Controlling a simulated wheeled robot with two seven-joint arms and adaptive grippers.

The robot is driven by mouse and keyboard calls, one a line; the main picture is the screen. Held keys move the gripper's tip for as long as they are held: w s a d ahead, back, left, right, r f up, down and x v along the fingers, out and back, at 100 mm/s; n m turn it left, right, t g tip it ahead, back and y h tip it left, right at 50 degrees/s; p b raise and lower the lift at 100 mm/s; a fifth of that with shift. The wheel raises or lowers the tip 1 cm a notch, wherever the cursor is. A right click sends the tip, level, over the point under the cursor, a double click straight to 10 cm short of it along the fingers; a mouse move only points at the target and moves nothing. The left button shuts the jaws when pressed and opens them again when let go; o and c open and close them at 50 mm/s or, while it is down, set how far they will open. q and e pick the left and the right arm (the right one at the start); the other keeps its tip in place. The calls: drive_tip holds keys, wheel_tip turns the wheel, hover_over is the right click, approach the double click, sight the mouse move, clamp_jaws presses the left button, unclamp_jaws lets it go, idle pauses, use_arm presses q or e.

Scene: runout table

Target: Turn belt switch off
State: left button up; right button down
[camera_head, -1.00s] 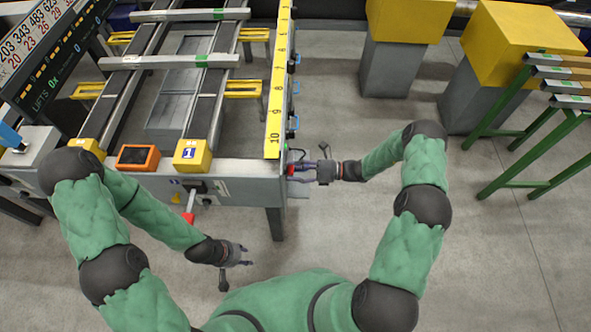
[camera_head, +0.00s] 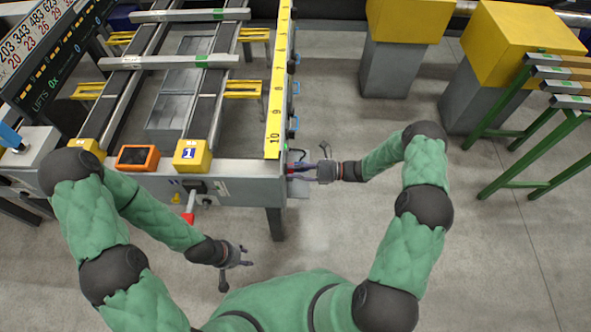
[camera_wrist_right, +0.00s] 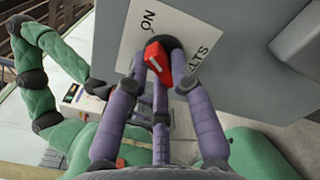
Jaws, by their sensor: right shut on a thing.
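The belt switch is a red knob (camera_wrist_right: 158,62) on a dark round base, set in a white label (camera_wrist_right: 150,25) on a grey panel. The label shows "ON" at upper left and part of "BELTS" at right. My right gripper (camera_wrist_right: 160,60) has its purple fingers on both sides of the knob, shut on it. In the head view my right gripper (camera_head: 292,170) is at the right end face of the table's front box (camera_head: 240,184); its fingers mostly hide the knob there. My left gripper (camera_head: 247,256) is empty, fingers apart, below the table front.
The runout table carries a yellow numbered scale (camera_head: 277,95), an orange-framed screen (camera_head: 138,157) and a yellow block marked 1 (camera_head: 191,155). A red-tipped lever (camera_head: 188,217) hangs at its front. Yellow-topped pillars (camera_head: 405,50) and a green rack (camera_head: 510,130) stand right. Floor between is clear.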

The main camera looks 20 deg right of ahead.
drive_tip(key=shift+w+f+n+b, duration=0.15)
drive_tip(key=shift+n+b, duration=0.5)
drive_tip(key=shift+n, duration=3.3)
drive_tip(key=shift+s+f+n+b, duration=0.15)
drive_tip(key=shift+n+b, duration=0.5)
drive_tip(key=shift+n, duration=3.3)
drive_tip(key=shift+w+n, duration=0.1)
drive_tip(key=shift+n, duration=0.2)
drive_tip(key=c, duration=1.1)
unclamp_jaws()
drive_tip(key=shift+o, duration=0.2)
drive_tip(key=shift+d, duration=0.15)
drive_tip(key=v, duration=1.2)
